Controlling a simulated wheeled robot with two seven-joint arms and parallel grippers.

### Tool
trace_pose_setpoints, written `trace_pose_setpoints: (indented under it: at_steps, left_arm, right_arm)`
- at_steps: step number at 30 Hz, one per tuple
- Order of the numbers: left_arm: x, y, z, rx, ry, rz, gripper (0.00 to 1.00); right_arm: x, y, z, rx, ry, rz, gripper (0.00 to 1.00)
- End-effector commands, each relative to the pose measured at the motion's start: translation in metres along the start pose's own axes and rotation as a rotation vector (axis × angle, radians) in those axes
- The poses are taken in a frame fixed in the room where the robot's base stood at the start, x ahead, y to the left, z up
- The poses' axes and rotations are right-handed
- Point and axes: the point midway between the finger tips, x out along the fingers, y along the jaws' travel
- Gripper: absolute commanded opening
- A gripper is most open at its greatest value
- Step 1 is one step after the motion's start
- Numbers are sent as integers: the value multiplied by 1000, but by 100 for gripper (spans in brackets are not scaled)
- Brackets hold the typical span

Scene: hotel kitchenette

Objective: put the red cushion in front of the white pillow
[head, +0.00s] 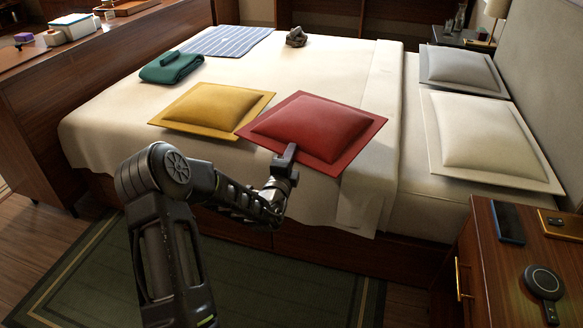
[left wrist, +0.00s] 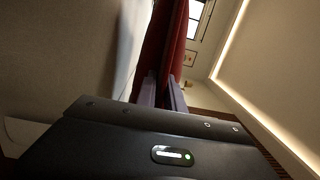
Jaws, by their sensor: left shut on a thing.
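The red cushion (head: 315,122) is near the front edge of the bed, and its left corner overlaps the yellow cushion's right side. My left gripper (head: 287,158) is shut on the red cushion's near edge. In the left wrist view the red cushion (left wrist: 179,40) rises from between my left gripper's fingers (left wrist: 164,92). I cannot tell whether the cushion is lifted clear of the bed. The white pillow (head: 485,137) lies at the near side of the bed's head end, to the right of the red cushion. My right gripper is in neither view.
A yellow cushion (head: 210,108) lies left of the red one. A grey pillow (head: 460,68) lies beyond the white pillow. Bare sheet (head: 412,150) lies before the white pillow. A nightstand (head: 500,270) with a phone (head: 508,222) and a round black device (head: 543,282) stands front right.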

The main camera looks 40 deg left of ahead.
Motion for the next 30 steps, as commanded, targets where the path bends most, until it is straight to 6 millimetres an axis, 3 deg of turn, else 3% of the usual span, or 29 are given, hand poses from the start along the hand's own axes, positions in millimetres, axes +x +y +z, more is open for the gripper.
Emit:
trace_pose_setpoints:
  at_steps: [5, 12, 25, 26, 30]
  left_arm:
    - [0, 3, 0, 0, 1, -3, 0]
    - [-1, 36, -1, 0, 2, -3, 0]
    - [-1, 39, 0, -1, 0, -3, 0]
    - [-2, 41, 0, -1, 0, 1, 13]
    - [-2, 40, 0, 0, 0, 1, 25]
  right_arm:
    - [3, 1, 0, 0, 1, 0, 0]
    - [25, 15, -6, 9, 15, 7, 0]
    - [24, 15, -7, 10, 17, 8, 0]
    - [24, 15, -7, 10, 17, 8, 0]
    - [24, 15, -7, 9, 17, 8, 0]
